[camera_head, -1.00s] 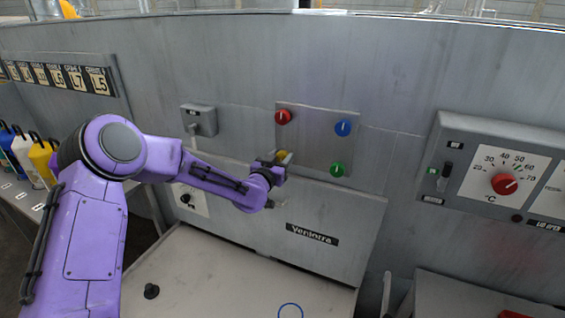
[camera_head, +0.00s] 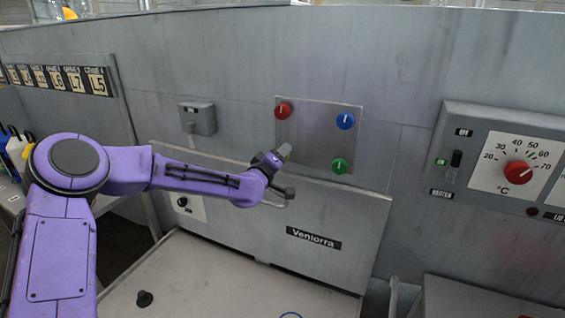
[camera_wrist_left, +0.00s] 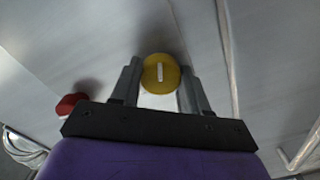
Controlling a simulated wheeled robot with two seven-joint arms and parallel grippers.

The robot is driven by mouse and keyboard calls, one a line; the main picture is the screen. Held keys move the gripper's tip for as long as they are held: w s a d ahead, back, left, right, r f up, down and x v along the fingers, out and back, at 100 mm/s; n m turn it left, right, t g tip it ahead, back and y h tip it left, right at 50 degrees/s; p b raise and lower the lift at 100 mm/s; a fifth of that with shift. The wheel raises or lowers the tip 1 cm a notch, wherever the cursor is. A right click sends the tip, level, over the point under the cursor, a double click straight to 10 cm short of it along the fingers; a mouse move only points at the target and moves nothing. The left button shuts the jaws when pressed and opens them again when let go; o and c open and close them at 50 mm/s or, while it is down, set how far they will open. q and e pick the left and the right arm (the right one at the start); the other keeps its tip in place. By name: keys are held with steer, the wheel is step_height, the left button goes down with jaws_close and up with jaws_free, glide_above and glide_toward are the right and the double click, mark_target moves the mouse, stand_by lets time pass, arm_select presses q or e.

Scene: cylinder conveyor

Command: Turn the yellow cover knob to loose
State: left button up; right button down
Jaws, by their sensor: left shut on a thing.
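The yellow cover knob (camera_wrist_left: 160,85) shows in the left wrist view as a round disc with a pale pointer line. The line runs nearly vertical in that view, along the fingers. My left gripper (camera_wrist_left: 160,70) has one finger on each side of the knob and is shut on it. In the head view my left gripper (camera_head: 284,151) is at the lower left of the square knob panel (camera_head: 314,130) and hides the yellow knob. My right gripper is not in view.
The panel also carries a red knob (camera_head: 283,111), a blue knob (camera_head: 345,121) and a green knob (camera_head: 340,165). A small grey box (camera_head: 198,118) is left of it. A temperature dial (camera_head: 518,173) is at the right. The "Veniorra" front panel (camera_head: 350,225) lies below.

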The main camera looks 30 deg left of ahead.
arm_select(q)
steer(key=n+b, duration=0.1)
steer(key=n, duration=0.1)
steer(key=n+b, duration=0.1)
steer(key=n, duration=0.1)
steer(key=n+b, duration=0.1)
steer(key=shift+a+r+n+b, duration=0.1)
steer(key=shift+a+n+b, duration=0.15)
steer(key=shift+n+b, duration=0.15)
steer(key=n+b, duration=0.3)
steer(key=n, duration=0.1)
steer(key=shift+b, duration=0.3)
steer(key=n+b, duration=0.2)
steer(key=n, duration=0.1)
steer(key=n+b, duration=0.2)
steer(key=shift+f+n+b, duration=0.4)
steer(key=n+b, duration=0.4)
steer(key=n, duration=0.1)
steer(key=shift+d, duration=0.2)
steer(key=shift+f, duration=0.15)
steer(key=o, duration=1)
steer(key=shift+o, duration=0.2)
steer(key=shift+a, duration=0.1)
